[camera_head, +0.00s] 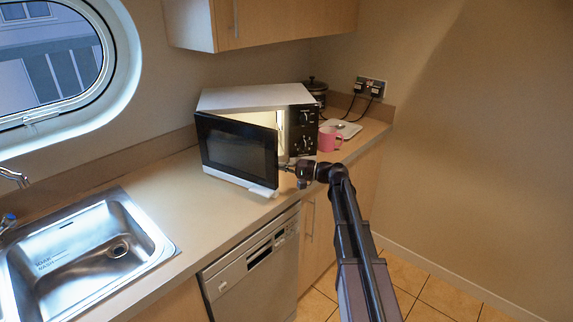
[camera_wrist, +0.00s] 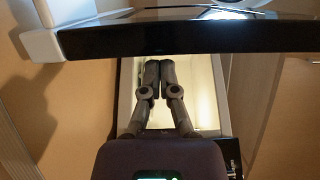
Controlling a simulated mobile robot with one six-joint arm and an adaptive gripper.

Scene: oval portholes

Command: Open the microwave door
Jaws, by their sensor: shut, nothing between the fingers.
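The microwave (camera_head: 255,97) stands on the counter, with a white top and a black control panel (camera_head: 303,130) on its right. Its dark door (camera_head: 237,150) is partly open, its right edge swung out toward the room, and the lit inside shows through the gap. My gripper (camera_head: 284,167) is at the door's free right edge, by the opening. In the wrist view my gripper (camera_wrist: 158,66) has its fingers together and empty, in front of the bright cavity (camera_wrist: 200,90). The door's edge (camera_wrist: 190,38) crosses the top of that view. Whether the fingers touch the door I cannot tell.
A pink mug (camera_head: 329,139) and a white plate (camera_head: 345,128) stand right of the microwave, with a dark pot (camera_head: 316,91) behind. A sink (camera_head: 85,255) is at the left. The counter (camera_head: 185,207) between sink and microwave is clear. A dishwasher (camera_head: 255,272) is below.

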